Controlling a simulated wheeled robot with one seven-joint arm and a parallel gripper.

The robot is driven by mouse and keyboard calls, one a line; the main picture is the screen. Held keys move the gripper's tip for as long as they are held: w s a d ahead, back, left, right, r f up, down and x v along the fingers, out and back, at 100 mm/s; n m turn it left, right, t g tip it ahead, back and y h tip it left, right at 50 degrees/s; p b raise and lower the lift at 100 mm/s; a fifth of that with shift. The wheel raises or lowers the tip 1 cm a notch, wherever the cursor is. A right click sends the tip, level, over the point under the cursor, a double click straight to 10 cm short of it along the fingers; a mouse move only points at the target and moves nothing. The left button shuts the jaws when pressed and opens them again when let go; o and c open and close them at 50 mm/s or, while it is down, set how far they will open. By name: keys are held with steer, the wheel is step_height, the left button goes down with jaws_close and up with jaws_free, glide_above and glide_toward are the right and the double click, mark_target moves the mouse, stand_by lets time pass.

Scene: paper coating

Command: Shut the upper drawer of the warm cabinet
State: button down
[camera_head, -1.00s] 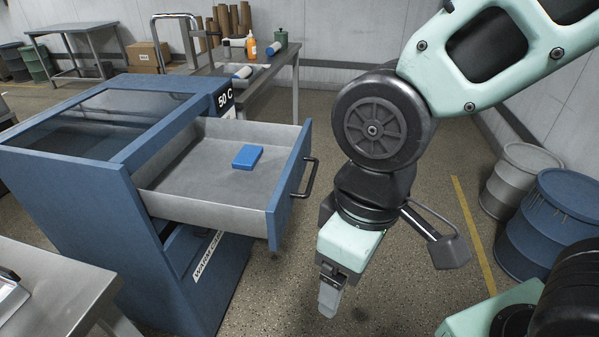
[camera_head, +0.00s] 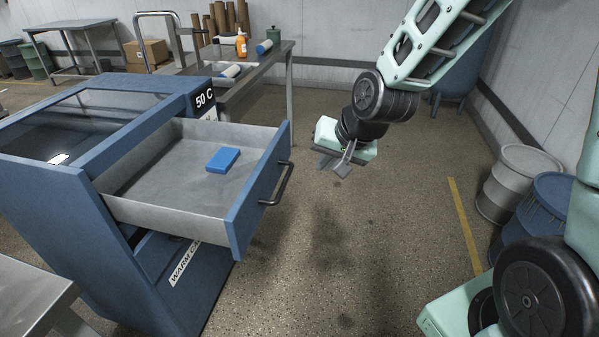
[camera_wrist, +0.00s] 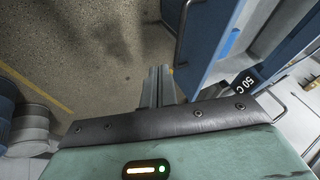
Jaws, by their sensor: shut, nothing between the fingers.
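The warm cabinet (camera_head: 60,210) is blue and stands at the left in the head view. Its upper drawer (camera_head: 150,208) is pulled far out, with a dark handle (camera_head: 276,184) on its blue front. A blue block (camera_head: 223,160) lies inside the drawer. My gripper (camera_head: 324,162) is beyond and to the right of the drawer front, apart from it, turned toward the cabinet. In the wrist view, my fingers (camera_wrist: 158,84) are shut together and empty. The blue drawer front (camera_wrist: 204,42) shows just right of them there, with part of the handle (camera_wrist: 180,28).
A grey table (camera_head: 270,62) with an orange bottle (camera_head: 241,45) and rolls stands behind the cabinet. Grey (camera_head: 512,185) and blue (camera_head: 545,210) barrels stand at the right. A table corner (camera_head: 35,295) is at the near left. The floor before the drawer is clear.

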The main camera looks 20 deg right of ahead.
steer(key=w+a+f, duration=0.3)
steer(key=w+f, duration=0.6)
steer(key=shift+m+t+p, duration=0.3)
steer(key=shift+m+p, duration=0.1)
steer(key=shift+f, duration=0.1)
